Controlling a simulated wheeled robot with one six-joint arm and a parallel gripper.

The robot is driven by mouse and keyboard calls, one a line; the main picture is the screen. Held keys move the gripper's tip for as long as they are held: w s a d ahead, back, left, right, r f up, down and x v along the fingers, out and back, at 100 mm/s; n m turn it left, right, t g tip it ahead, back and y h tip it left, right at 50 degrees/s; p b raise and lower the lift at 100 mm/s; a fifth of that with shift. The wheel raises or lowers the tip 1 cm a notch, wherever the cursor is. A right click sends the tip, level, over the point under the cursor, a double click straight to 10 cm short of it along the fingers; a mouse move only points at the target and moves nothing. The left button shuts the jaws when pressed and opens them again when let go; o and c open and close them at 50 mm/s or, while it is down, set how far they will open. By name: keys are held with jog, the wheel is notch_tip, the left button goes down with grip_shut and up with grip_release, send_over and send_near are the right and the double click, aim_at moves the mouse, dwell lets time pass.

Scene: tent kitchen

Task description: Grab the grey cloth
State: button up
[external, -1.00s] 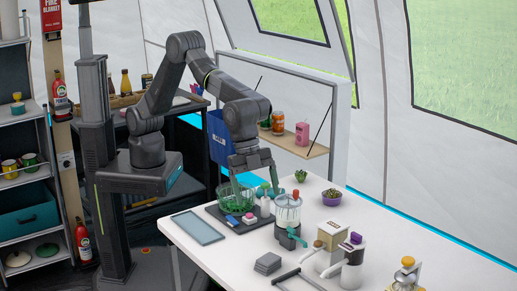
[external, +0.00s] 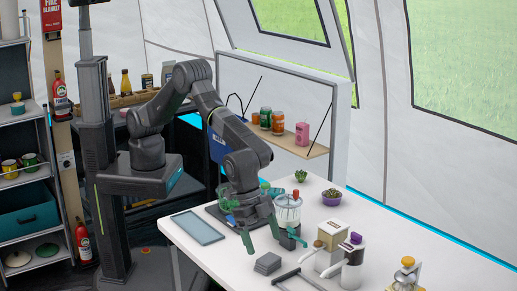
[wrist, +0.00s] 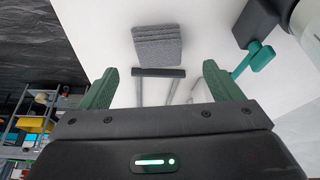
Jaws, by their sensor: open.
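The grey cloth (external: 268,263) lies folded in a small stack on the white table, near its front edge. In the wrist view the cloth (wrist: 157,45) is ahead of my fingertips, a little left of the middle between them. My gripper (external: 263,240) is above the table, just behind the cloth, with its green fingers spread. In the wrist view my gripper (wrist: 157,84) is open and empty, and the cloth is apart from both fingers.
A blender with a grey base and green lever (external: 289,212) stands close to my gripper's right. A blue-grey tablet-like board (external: 198,228) lies to the left.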

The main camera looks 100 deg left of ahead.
aim_at(267, 258)
jog(key=shift+s+p+x, duration=0.2)
jog(key=shift+p+x, duration=0.5)
jog(key=shift+x, duration=2.15)
jog(key=c, duration=1)
jog(key=shift+d, duration=0.1)
jog(key=shift+c, duration=0.2)
